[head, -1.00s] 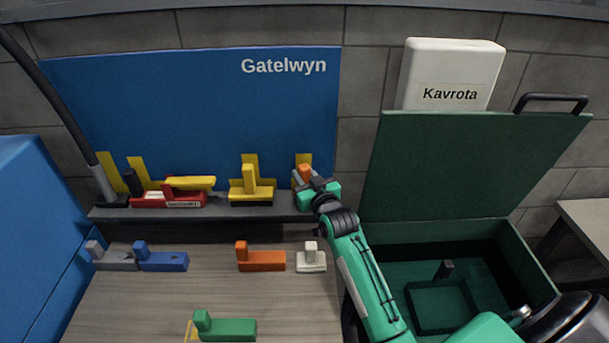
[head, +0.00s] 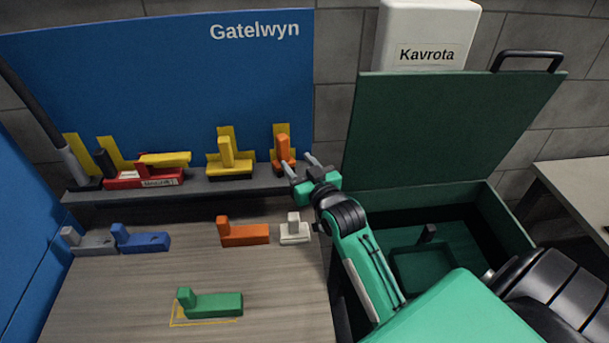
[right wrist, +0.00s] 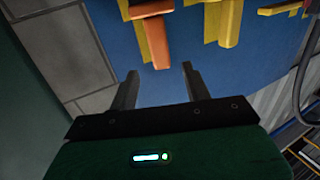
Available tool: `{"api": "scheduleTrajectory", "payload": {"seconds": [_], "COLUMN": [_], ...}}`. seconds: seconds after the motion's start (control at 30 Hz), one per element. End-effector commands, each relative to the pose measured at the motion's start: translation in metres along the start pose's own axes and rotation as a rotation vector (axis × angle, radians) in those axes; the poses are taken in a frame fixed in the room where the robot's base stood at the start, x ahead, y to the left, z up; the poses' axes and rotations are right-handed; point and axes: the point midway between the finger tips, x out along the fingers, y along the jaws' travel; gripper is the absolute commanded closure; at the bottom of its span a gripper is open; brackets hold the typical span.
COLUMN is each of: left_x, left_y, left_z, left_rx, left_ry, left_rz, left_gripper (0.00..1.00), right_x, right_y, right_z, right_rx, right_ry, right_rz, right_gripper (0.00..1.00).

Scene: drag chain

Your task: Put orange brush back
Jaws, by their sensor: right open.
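An orange brush (head: 283,148) stands on the dark shelf in front of a yellow patch on the blue panel. In the right wrist view the orange brush (right wrist: 148,38) lies just beyond the fingertips, apart from them. My right gripper (head: 299,165) is open and empty, to the right of the brush. Its two spread fingers (right wrist: 158,78) show clearly in the right wrist view. A second orange, L-shaped piece (head: 243,233) lies on the wooden table below. My left gripper is not in view.
The dark shelf (head: 190,190) also holds a yellow upright piece (head: 228,158) and a red piece (head: 143,179). White (head: 294,233), blue (head: 139,238), grey (head: 88,242) and green (head: 210,303) pieces lie on the table. An open green box (head: 440,205) stands right.

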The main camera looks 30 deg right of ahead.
Motion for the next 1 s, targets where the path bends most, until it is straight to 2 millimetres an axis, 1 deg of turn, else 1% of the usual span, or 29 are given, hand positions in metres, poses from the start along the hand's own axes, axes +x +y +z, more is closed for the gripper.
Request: {"api": "scheduleTrajectory", "payload": {"seconds": [0.03, 0.1, 0.2, 0.3, 0.87, 1.0], "left_x": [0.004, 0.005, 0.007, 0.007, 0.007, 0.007], "left_y": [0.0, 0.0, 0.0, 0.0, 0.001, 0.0], "left_z": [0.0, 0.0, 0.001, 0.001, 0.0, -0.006], "left_rx": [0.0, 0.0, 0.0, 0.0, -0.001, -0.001], "left_ry": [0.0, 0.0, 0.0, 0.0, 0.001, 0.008], "left_rz": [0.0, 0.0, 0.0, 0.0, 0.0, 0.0], "left_gripper": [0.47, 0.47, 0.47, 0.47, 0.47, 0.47], "right_x": [-0.008, -0.016, -0.024, -0.028, -0.028, -0.028], "right_y": [0.0, 0.0, 0.0, 0.0, 0.0, 0.0], "right_z": [0.003, 0.002, 0.001, 0.0, 0.0, 0.0], "right_rx": [0.0, 0.0, 0.0, 0.0, 0.0, 0.0], "right_ry": [-0.001, 0.0, 0.0, 0.001, 0.001, 0.0], "right_rz": [0.0, 0.0, 0.0, 0.0, 0.0, 0.0], "right_gripper": [0.51, 0.51, 0.51, 0.51, 0.51, 0.51]}}
